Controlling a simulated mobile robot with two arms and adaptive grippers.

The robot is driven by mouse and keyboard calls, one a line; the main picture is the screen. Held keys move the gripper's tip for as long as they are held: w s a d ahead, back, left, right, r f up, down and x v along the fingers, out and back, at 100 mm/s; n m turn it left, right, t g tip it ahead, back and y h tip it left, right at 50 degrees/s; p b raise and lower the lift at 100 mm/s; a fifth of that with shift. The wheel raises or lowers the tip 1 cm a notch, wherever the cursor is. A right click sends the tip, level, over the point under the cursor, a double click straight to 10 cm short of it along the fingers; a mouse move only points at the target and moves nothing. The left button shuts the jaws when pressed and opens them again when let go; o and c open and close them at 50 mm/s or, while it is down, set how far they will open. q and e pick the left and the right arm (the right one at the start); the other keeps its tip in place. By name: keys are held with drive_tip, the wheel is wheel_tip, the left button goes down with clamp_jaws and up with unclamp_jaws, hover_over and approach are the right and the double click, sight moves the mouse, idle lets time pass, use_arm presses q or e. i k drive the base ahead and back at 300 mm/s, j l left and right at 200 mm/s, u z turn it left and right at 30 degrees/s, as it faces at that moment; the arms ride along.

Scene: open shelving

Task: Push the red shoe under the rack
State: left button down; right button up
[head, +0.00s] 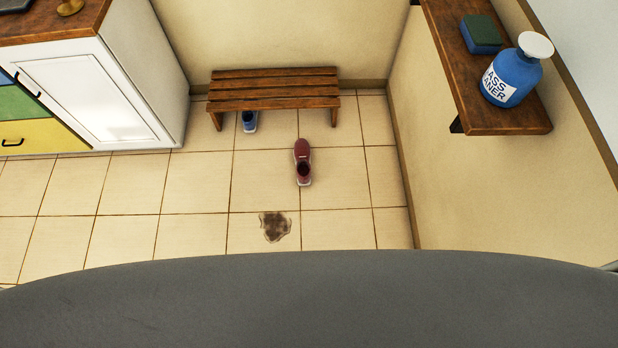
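A floor gap lies between the shoe and the rack. The rack (274,93) is a low slatted wooden bench against the back wall. A blue shoe (249,121) is partly under it, toward its left side. Neither of my grippers is in view.
A dark stain (275,226) lies on the floor nearer me. A white cabinet (108,95) stands at the left. A wooden wall shelf (500,118) at the right holds a blue cleaner bottle (514,75) and a green-topped sponge (482,34). The floor around the red shoe is clear.

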sight(301, 151)
drive_tip(key=i+j, duration=0.55)
drive_tip(key=i+j+z, duration=0.15)
drive_tip(key=z, duration=0.15)
drive_tip(key=i+j+z, duration=0.15)
drive_tip(key=j+z, duration=0.2)
drive_tip(key=i+j+z, duration=0.1)
drive_tip(key=j+z, duration=0.2)
